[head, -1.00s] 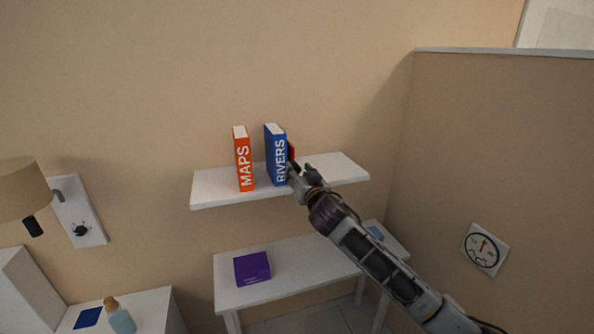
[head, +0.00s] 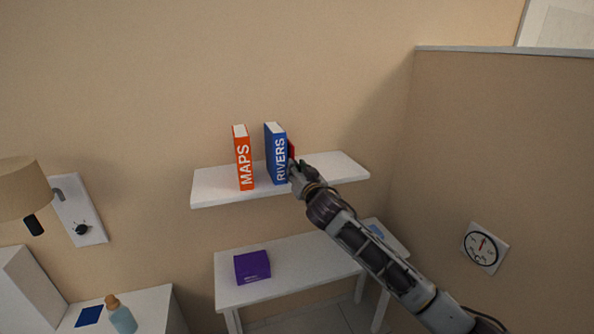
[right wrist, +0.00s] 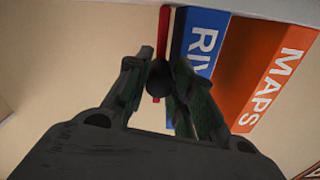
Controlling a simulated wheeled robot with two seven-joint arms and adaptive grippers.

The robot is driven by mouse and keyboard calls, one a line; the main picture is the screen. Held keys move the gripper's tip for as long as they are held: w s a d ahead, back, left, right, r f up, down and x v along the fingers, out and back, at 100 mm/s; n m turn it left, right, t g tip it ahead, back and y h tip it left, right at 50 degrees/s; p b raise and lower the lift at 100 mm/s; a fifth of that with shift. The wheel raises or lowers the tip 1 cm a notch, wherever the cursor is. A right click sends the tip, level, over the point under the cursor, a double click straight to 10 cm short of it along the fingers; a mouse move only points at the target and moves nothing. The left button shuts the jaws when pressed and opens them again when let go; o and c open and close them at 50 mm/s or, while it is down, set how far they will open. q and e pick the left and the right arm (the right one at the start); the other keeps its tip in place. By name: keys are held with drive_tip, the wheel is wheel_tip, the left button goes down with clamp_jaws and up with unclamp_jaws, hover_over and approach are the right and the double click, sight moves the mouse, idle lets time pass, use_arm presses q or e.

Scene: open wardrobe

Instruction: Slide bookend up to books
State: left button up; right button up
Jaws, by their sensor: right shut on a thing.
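The red bookend (head: 291,150) stands on the white wall shelf (head: 215,188), just right of the blue RIVERS book (head: 276,155). My gripper hides most of it in the head view. In the right wrist view the bookend (right wrist: 163,35) is a thin red upright beside the blue book (right wrist: 202,42). The orange MAPS book (head: 243,158) stands left of RIVERS with a gap between them. My right gripper (head: 297,168) is shut on the bookend's dark round knob (right wrist: 159,75). I cannot tell whether bookend and blue book touch. My left gripper is out of view.
The shelf's right part (head: 340,165) is bare. Below is a white table (head: 290,285) with a purple box (head: 252,266). A lamp (head: 22,188) is at the left, a bottle (head: 122,318) below it. A partition (head: 480,150) with a dial (head: 485,248) stands right.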

drive_tip(key=shift+a, duration=0.15)
clamp_jaws()
idle(0.4)
drive_tip(key=o, duration=0.9)
unclamp_jaws()
drive_tip(key=shift+s, duration=0.15)
drive_tip(key=shift+v, duration=5.9)
